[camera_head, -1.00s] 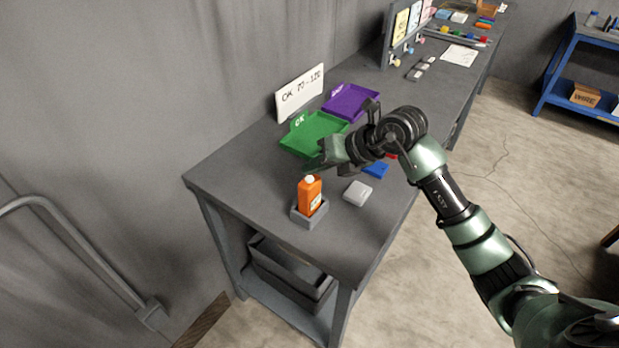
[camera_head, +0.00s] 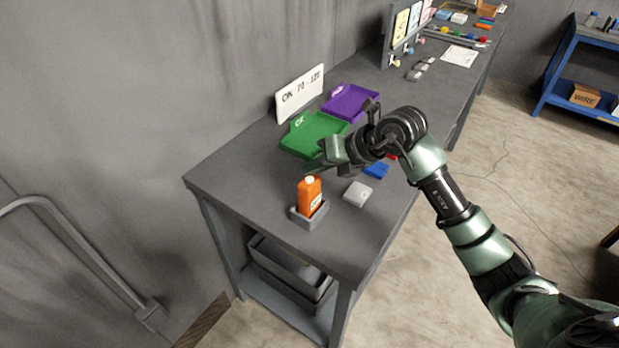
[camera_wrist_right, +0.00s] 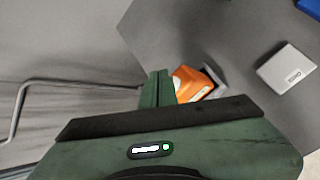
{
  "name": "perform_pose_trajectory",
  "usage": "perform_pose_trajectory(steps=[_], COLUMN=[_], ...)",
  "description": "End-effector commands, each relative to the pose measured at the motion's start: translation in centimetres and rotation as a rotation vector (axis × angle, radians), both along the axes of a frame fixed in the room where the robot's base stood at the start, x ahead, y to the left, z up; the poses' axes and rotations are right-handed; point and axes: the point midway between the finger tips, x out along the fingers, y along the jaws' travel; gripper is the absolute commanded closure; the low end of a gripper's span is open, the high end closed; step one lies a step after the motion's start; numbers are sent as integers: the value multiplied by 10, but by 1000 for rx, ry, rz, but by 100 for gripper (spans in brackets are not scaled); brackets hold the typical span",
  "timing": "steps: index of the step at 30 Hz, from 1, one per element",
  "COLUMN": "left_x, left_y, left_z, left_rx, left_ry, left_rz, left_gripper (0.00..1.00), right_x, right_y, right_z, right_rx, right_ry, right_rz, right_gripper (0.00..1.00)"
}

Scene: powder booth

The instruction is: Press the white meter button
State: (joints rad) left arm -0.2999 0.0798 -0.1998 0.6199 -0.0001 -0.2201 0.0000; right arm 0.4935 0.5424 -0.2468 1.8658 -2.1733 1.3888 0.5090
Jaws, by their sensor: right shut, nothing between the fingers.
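The orange meter (camera_head: 310,197) stands upright in a grey holder (camera_head: 313,220) near the front left of the bench. Its white button (camera_head: 309,180) is on top. My right gripper (camera_head: 314,168) is shut and empty, its fingertips just above and behind the button in the head view; I cannot tell whether they touch it. My left gripper is not in view.
A green tray (camera_head: 293,146), a purple tray (camera_head: 345,88) and a white sign (camera_head: 300,92) stand behind my gripper. A light grey box (camera_head: 357,193) and a blue block (camera_head: 376,170) lie right of the meter. The bench's front left corner is clear.

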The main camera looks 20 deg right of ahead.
Motion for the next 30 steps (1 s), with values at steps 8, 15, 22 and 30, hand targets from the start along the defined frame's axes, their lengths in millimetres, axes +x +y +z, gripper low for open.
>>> perform_pose_trajectory(steps=[8,15,22,30], left_x=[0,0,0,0], left_y=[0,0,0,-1], left_z=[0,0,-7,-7], left_rx=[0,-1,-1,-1], left_ry=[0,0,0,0], left_rz=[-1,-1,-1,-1], left_gripper=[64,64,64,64], right_x=[0,0,0,0], right_y=[0,0,0,0], right_z=[0,0,-8,-9], right_rx=[0,0,0,0], right_ry=[0,0,-1,0], right_rz=[0,0,-1,0], right_gripper=[100,100,100,100])
